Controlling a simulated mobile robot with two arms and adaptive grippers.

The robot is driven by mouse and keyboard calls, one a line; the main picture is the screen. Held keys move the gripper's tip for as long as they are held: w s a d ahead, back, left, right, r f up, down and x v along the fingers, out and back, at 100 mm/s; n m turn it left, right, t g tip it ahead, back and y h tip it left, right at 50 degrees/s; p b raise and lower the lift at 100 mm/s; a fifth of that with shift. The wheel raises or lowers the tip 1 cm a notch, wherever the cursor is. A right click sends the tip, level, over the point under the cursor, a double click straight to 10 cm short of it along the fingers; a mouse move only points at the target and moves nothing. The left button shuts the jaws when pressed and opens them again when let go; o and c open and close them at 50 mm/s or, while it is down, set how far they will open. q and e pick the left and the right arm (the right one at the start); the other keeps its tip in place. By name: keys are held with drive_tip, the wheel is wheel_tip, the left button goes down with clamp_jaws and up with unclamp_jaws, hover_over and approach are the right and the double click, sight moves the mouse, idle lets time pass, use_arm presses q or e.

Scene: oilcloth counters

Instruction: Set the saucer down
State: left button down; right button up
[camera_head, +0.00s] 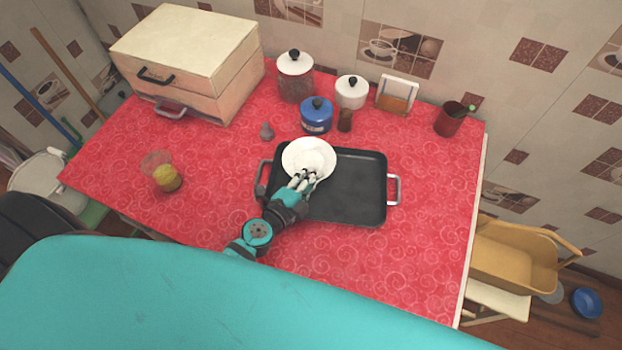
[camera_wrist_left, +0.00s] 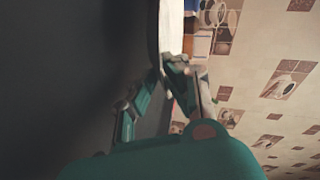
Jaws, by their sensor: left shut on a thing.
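The white saucer (camera_head: 307,152) is in the head view, over the upper left part of the dark tray (camera_head: 352,208). My left gripper (camera_head: 305,178) is shut on the saucer's near edge. In the left wrist view the saucer (camera_wrist_left: 171,25) shows as a pale strip edge-on at the top, with the gripper's fingers (camera_wrist_left: 172,75) at its edge. The dark tray surface (camera_wrist_left: 70,70) fills the left of that view. I cannot tell whether the saucer touches the tray. My right gripper is not in view.
Several jars, including a blue pot (camera_head: 316,118), stand behind the tray. A wooden bread box (camera_head: 185,60) is at the back left. A glass with yellow contents (camera_head: 166,178) stands at the left. The red counter (camera_head: 430,165) is clear right of the tray.

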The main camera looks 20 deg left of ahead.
use_arm(q)
drive_tip(key=shift+s+f, duration=0.25)
drive_tip(key=shift+f, duration=0.2)
drive_tip(key=c, duration=1.7)
unclamp_jaws()
drive_tip(key=shift+f, duration=0.1)
drive_tip(key=shift+s+d+f, duration=0.1)
drive_tip(key=shift+r, duration=0.35)
drive_tip(key=shift+r+p, duration=0.55)
drive_tip(key=shift+p, duration=0.2)
drive_tip(key=b+v, duration=0.3)
drive_tip(key=v, duration=0.7)
drive_tip(key=shift+f, duration=0.2)
drive_tip(key=shift+s+a+r, duration=0.3)
drive_tip(key=shift+s+r, duration=0.15)
drive_tip(key=shift+s, duration=0.25)
